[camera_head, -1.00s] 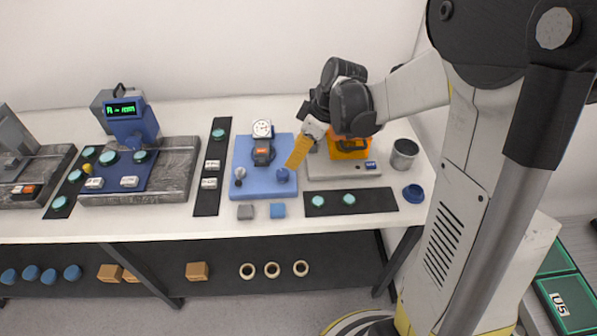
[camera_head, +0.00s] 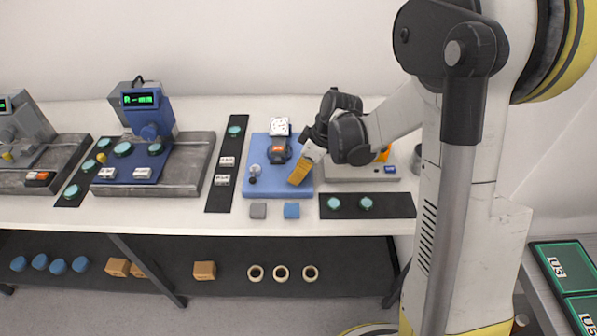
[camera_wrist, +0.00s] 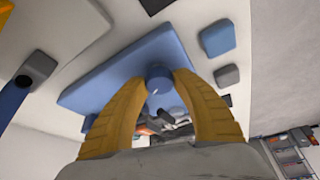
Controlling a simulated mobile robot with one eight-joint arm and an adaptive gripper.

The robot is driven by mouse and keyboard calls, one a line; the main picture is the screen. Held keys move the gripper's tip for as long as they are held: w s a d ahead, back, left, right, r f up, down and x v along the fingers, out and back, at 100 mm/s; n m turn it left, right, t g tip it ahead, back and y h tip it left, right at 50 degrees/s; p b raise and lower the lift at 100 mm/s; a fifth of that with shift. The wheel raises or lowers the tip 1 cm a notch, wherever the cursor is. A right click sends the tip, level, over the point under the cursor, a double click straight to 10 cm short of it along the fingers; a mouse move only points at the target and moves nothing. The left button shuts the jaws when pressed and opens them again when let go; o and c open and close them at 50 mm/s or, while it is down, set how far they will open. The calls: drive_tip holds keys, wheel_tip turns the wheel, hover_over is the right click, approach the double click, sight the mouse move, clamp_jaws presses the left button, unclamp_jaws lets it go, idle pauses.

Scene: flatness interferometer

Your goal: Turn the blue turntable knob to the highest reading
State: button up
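The blue turntable knob (camera_wrist: 158,80) stands on the blue base plate (camera_wrist: 95,98), between the fingertips in the wrist view. In the head view my fingers hide it at the front right of the plate (camera_head: 262,184). My gripper (camera_wrist: 160,76) has its yellow fingers pointing down, one on each side of the knob; it also shows in the head view (camera_head: 297,182). I cannot tell whether the fingers press on the knob. A white round dial (camera_head: 280,127) stands at the plate's back; its pointer is too small to read.
A grey block (camera_head: 258,211) and a blue block (camera_head: 292,211) lie in front of the plate. A black strip with teal discs (camera_head: 366,204) lies at the right. A green-display unit (camera_head: 140,99) stands at the left.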

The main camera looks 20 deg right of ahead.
clamp_jaws()
drive_tip(key=shift+m+t+h, duration=0.4)
drive_tip(key=shift+m+h, duration=0.1)
drive_tip(key=shift+m, duration=1)
drive_tip(key=o, duration=0.6)
unclamp_jaws()
drive_tip(key=shift+o, duration=0.2)
drive_tip(key=shift+r, duration=0.1)
drive_tip(key=v, duration=1.1)
drive_tip(key=shift+s+d+r, duration=0.15)
drive_tip(key=shift+d+r, duration=0.05)
drive_tip(key=shift+r, duration=0.15)
drive_tip(key=shift+s, duration=0.1)
